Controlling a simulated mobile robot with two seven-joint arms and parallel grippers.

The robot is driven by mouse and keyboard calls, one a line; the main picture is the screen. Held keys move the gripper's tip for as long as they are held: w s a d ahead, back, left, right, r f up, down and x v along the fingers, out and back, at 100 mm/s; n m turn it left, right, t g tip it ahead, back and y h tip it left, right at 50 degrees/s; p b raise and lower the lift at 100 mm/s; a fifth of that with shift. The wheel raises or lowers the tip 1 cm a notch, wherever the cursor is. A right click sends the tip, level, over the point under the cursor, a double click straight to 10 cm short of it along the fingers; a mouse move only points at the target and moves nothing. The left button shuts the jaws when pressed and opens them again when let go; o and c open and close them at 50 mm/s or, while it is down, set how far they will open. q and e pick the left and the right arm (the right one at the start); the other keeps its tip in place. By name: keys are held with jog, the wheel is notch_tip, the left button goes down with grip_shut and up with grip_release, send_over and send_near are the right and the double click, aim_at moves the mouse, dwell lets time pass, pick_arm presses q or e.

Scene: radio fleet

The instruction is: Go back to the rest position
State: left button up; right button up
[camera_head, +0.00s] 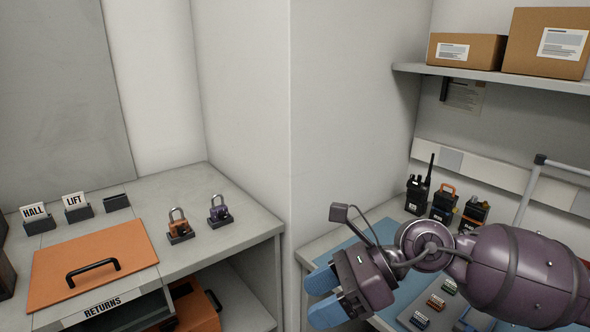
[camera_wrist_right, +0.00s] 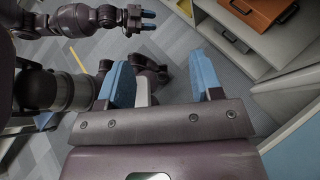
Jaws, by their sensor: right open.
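My right gripper (camera_head: 322,297) is at the lower middle of the head view, over the left edge of the right-hand counter. Its blue fingers are apart with nothing between them. In the right wrist view its fingers (camera_wrist_right: 163,78) are also spread, with the floor and parts of my own body behind them. My left gripper (camera_wrist_right: 149,20) shows small at the top of the right wrist view, with blue fingertips. It holds nothing that I can see, and its opening is too small to judge. It is not in the head view.
Radios (camera_head: 443,203) stand at the back of the right counter, below a shelf (camera_head: 490,76) with cartons. A wall corner separates the counters.

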jog(key=w+r+m+t+y, duration=0.55)
jog(key=m+t+y, duration=0.2)
jog(key=m, duration=0.75)
jog(key=w+d+f+m+t+h, duration=0.25)
jog(key=m+t, duration=0.45)
jog(key=m, duration=0.4)
jog(key=d+f+m+t+h, duration=0.4)
jog(key=d+f+m+h, duration=0.75)
jog(key=f+m, duration=0.55)
jog(key=s+d+f+m+g+h, duration=0.2)
jog(key=s+d+f+m+g, duration=0.1)
jog(key=s+f, duration=0.7)
jog(key=s+d+f+m+g+h, duration=0.3)
jog(key=s+d+f+m, duration=0.3)
jog(key=s+f, duration=0.3)
jog(key=s, duration=0.3)
jog(key=shift+s+d+f+h, duration=0.15)
jog(key=shift+d+f+h, duration=0.2)
